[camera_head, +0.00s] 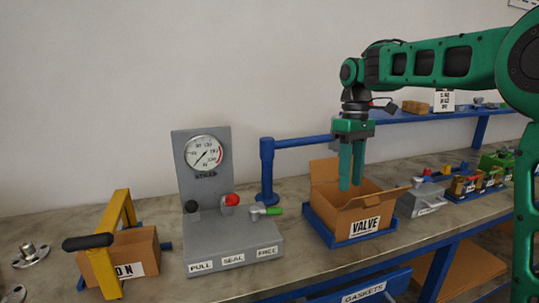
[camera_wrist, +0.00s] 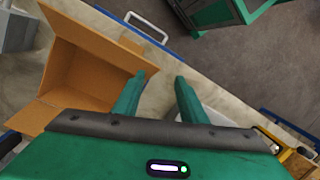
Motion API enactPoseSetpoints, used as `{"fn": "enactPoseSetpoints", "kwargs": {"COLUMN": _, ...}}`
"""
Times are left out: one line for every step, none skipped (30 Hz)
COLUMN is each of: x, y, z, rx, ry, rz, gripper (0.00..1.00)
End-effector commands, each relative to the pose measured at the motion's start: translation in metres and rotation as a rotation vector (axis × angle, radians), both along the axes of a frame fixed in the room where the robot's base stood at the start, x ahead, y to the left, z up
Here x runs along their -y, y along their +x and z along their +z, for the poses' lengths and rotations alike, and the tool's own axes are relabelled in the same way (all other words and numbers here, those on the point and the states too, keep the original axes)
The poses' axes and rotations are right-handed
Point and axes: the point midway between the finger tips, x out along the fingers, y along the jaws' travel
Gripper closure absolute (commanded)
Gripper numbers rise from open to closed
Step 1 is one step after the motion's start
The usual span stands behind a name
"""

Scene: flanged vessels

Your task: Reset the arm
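My green gripper (camera_head: 350,187) points down over the open cardboard box labelled VALVE (camera_head: 362,217), with its fingertips at or just above the box opening in the head view. In the wrist view, the two fingers of my gripper (camera_wrist: 161,78) stand apart with nothing held between them. The open box (camera_wrist: 95,62) shows to the left of the fingers there, its flaps spread. My arm reaches in from the right, bent down at the wrist. I cannot tell the exact height of the fingertips over the box.
The box sits in a blue tray (camera_head: 322,236) on the workbench (camera_head: 170,283). Left of it stand a grey gauge panel (camera_head: 205,181) with small levers and a blue post (camera_head: 267,168). A yellow frame (camera_head: 103,258) with another box is far left. Small parts and a blue shelf (camera_head: 400,117) are right.

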Motion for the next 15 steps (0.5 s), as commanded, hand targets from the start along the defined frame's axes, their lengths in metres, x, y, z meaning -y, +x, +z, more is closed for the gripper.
{"fn": "enactPoseSetpoints", "kwargs": {"x": 0.019, "y": -0.017, "z": 0.0, "rx": 0.01, "ry": -0.012, "rz": -0.076, "gripper": 0.62}}
{"fn": "enactPoseSetpoints", "kwargs": {"x": 0.03, "y": -0.026, "z": -0.002, "rx": 0.017, "ry": -0.018, "rz": -0.123, "gripper": 0.62}}
{"fn": "enactPoseSetpoints", "kwargs": {"x": 0.043, "y": -0.039, "z": -0.004, "rx": 0.024, "ry": -0.026, "rz": -0.187, "gripper": 0.62}}
{"fn": "enactPoseSetpoints", "kwargs": {"x": 0.054, "y": -0.049, "z": -0.007, "rx": 0.031, "ry": -0.032, "rz": -0.234, "gripper": 0.62}}
{"fn": "enactPoseSetpoints", "kwargs": {"x": 0.064, "y": -0.059, "z": -0.009, "rx": 0.036, "ry": -0.038, "rz": -0.281, "gripper": 0.62}}
{"fn": "enactPoseSetpoints", "kwargs": {"x": 0.077, "y": -0.073, "z": -0.013, "rx": 0.043, "ry": -0.045, "rz": -0.345, "gripper": 0.62}}
{"fn": "enactPoseSetpoints", "kwargs": {"x": 0.087, "y": -0.084, "z": -0.016, "rx": 0.05, "ry": -0.05, "rz": -0.392, "gripper": 0.62}}
{"fn": "enactPoseSetpoints", "kwargs": {"x": 0.096, "y": -0.096, "z": -0.019, "rx": 0.056, "ry": -0.055, "rz": -0.439, "gripper": 0.62}}
{"fn": "enactPoseSetpoints", "kwargs": {"x": 0.108, "y": -0.111, "z": -0.024, "rx": 0.064, "ry": -0.061, "rz": -0.502, "gripper": 0.62}}
{"fn": "enactPoseSetpoints", "kwargs": {"x": 0.118, "y": -0.123, "z": -0.028, "rx": 0.069, "ry": -0.066, "rz": -0.55, "gripper": 0.62}}
{"fn": "enactPoseSetpoints", "kwargs": {"x": 0.126, "y": -0.136, "z": -0.032, "rx": 0.075, "ry": -0.07, "rz": -0.597, "gripper": 0.62}}
{"fn": "enactPoseSetpoints", "kwargs": {"x": 0.137, "y": -0.152, "z": -0.038, "rx": 0.083, "ry": -0.076, "rz": -0.658, "gripper": 0.62}}
{"fn": "enactPoseSetpoints", "kwargs": {"x": 0.144, "y": -0.166, "z": -0.043, "rx": 0.087, "ry": -0.079, "rz": -0.706, "gripper": 0.62}}
{"fn": "enactPoseSetpoints", "kwargs": {"x": 0.152, "y": -0.179, "z": -0.049, "rx": 0.092, "ry": -0.083, "rz": -0.752, "gripper": 0.62}}
{"fn": "enactPoseSetpoints", "kwargs": {"x": 0.16, "y": -0.197, "z": -0.056, "rx": 0.099, "ry": -0.088, "rz": -0.812, "gripper": 0.62}}
